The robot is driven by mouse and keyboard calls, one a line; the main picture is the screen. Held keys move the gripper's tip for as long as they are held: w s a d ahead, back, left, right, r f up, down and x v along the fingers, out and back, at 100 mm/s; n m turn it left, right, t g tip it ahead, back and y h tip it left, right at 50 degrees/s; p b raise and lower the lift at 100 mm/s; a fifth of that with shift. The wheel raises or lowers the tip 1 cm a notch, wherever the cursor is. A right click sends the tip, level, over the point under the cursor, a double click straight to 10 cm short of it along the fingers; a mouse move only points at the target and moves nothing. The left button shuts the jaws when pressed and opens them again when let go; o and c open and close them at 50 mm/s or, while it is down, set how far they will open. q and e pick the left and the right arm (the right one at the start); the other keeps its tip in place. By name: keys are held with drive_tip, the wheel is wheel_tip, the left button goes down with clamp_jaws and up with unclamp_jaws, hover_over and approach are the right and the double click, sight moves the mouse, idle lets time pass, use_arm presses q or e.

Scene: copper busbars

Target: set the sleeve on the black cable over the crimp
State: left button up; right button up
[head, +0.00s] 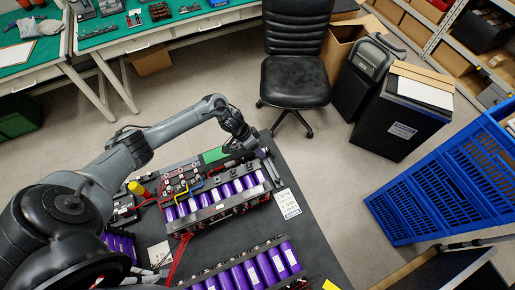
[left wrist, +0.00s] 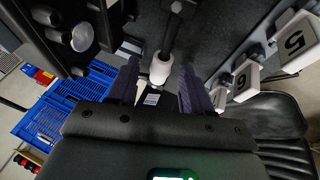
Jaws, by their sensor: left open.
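In the left wrist view a black cable (left wrist: 174,34) comes down from the top. A white sleeve (left wrist: 160,69) sits around its lower end. My left gripper (left wrist: 157,80) is open, with one finger on each side of the sleeve and visible gaps between. The crimp cannot be made out; it may be hidden by the sleeve or the gripper. The sleeve is too small to tell there. My right gripper is not in view.
White numbered tags (left wrist: 295,42) stand right of the cable in the left wrist view, and a round metal post (left wrist: 82,38) is at left. A second module (head: 250,272) lies in front. A printed card (head: 287,204) lies on the dark table. A black chair (head: 296,80) stands beyond.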

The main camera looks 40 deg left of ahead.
use_arm(q)
drive_tip(key=p+v, duration=0.2)
drive_tip(key=v, duration=0.8)
drive_tip(key=shift+a+r, duration=0.25)
drive_tip(key=shift+s, duration=0.1)
